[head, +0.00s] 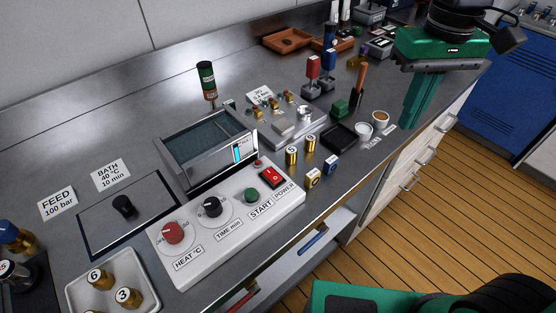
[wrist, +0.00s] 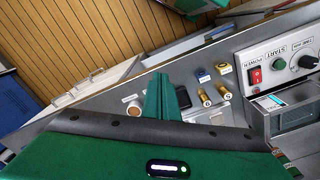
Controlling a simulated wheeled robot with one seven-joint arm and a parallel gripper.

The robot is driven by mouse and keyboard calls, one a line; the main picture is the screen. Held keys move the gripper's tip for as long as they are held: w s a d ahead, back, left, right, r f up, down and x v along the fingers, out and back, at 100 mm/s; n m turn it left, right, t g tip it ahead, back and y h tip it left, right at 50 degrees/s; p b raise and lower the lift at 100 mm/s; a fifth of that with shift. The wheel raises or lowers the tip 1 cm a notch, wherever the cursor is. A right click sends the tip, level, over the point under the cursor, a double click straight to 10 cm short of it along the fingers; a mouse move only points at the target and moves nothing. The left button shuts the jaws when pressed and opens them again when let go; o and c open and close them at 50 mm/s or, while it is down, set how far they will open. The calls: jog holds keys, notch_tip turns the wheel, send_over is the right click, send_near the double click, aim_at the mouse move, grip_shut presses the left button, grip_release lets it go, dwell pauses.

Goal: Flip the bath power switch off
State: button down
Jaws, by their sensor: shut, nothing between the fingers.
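The bath control panel (head: 195,262) is a white box at the front of the steel bench. Its red power switch (head: 271,178) is a rocker at the right end, beside the POWER label; it also shows in the wrist view (wrist: 256,76). The green start button (head: 251,195) and two knobs sit to its left. The steel water bath (head: 214,141) stands behind the panel. My gripper (head: 414,122) is green, shut and empty, pointing down at the right, well apart from the switch. In the wrist view its fingers (wrist: 163,85) are together.
Several gold cylinders and blue and yellow blocks (head: 331,163) stand right of the panel. A black tray (head: 338,137), small cups (head: 364,130) and red and blue upright tools (head: 312,72) lie farther right.

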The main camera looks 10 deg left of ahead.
jog(key=s+a+r+n, duration=0.1)
jog(key=a+n, duration=0.1)
jog(key=a, duration=0.5)
jog(key=s+a+r+n, duration=0.2)
jog(key=a, duration=0.5)
jog(key=r+n, duration=0.2)
jog(key=n, duration=0.1)
send_over(276, 176)
jog(key=shift+d+f, duration=0.1)
jog(key=shift+f, duration=0.1)
jog(key=shift+m, duration=0.3)
notch_tip(276, 176, down, 14)
